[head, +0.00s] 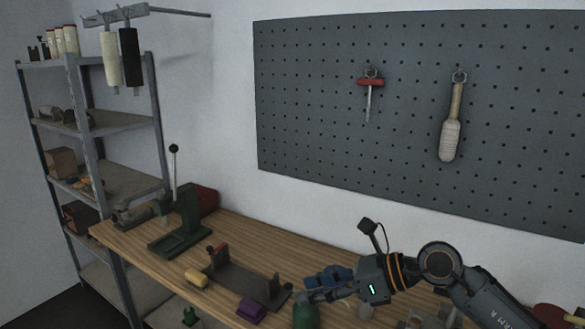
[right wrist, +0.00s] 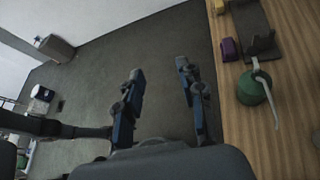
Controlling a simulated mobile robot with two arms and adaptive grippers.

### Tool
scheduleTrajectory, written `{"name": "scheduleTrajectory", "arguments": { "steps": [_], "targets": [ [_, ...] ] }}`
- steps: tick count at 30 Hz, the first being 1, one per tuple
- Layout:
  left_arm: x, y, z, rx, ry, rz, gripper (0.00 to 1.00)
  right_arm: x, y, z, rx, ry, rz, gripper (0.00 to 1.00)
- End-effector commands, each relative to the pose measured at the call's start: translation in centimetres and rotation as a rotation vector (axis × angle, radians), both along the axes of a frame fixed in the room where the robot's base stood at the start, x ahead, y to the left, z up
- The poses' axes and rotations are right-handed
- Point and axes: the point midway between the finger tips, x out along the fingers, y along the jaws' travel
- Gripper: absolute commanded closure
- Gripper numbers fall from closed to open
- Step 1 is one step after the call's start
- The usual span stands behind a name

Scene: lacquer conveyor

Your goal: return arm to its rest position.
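My right arm comes in from the right in the head view, over the wooden workbench (head: 255,240). Its gripper (head: 308,288) points left, above the front part of the bench. In the right wrist view the two blue fingers of the right gripper (right wrist: 160,75) stand apart with nothing between them. Grey floor shows behind them, and the bench edge is just to their right. My left gripper is in neither view.
A green can with a thin spout (right wrist: 250,88) stands near the right gripper. A purple block (head: 251,310), yellow piece (head: 197,277), dark cradle (head: 245,281) and green lever press (head: 180,235) are on the bench. A shelf rack (head: 115,122) stands left; a pegboard (head: 410,110) hangs behind.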

Motion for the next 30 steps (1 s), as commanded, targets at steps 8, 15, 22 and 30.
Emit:
{"name": "scheduleTrajectory", "arguments": {
  "steps": [8, 15, 22, 30],
  "targets": [
    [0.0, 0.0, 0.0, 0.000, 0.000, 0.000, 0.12, -2.3, 3.2, 7.9, 0.910, 0.350, -0.221, 0.61],
    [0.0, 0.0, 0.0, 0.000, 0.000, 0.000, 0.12, 0.3, -5.8, 5.5, 1.561, 0.793, -0.667, 0.61],
    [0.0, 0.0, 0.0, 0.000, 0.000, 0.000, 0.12, -2.5, -14.5, -8.0, 1.973, 1.248, -1.300, 0.61],
    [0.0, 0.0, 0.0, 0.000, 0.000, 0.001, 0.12, -14.1, -17.3, -21.6, -1.827, -1.441, 1.807, 0.61]
  ]
}}
